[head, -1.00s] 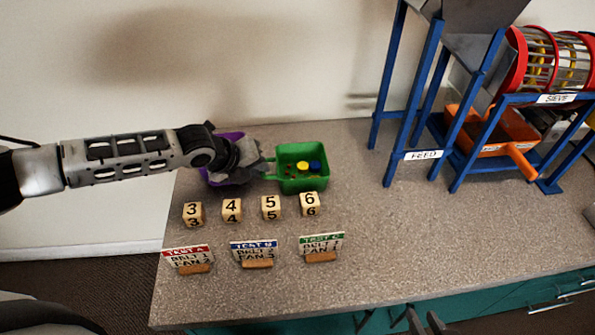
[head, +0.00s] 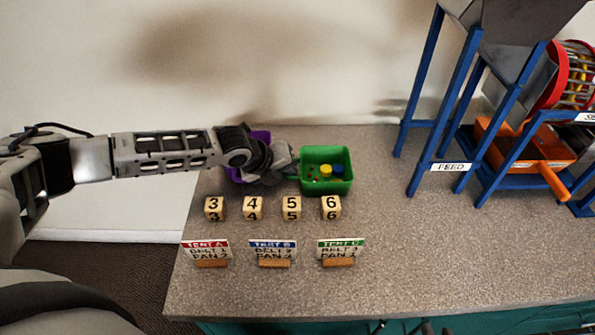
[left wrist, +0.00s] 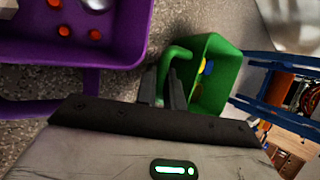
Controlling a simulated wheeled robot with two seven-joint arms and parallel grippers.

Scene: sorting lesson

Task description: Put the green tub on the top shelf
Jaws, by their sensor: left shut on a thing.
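The green tub (head: 345,184) stands behind the number cubes, with yellow, blue and small red pieces inside. My left gripper (head: 293,168) is at its left side, shut on its handle. In the left wrist view the fingers (left wrist: 165,88) close on the green handle, and the tub (left wrist: 221,65) shows just to their right. I cannot tell whether the tub touches the bench or is slightly raised. My right gripper (head: 428,328) shows only as dark tips at the bottom edge; its opening is unclear. I see no top shelf.
A purple tub (head: 262,136) is partly hidden behind my left gripper; it also shows in the left wrist view (left wrist: 100,51). Number cubes (head: 291,208) and test cards (head: 273,252) stand in front. A blue feed frame (head: 455,90) and orange tray (head: 530,150) are right. The bench's (head: 430,250) front right is clear.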

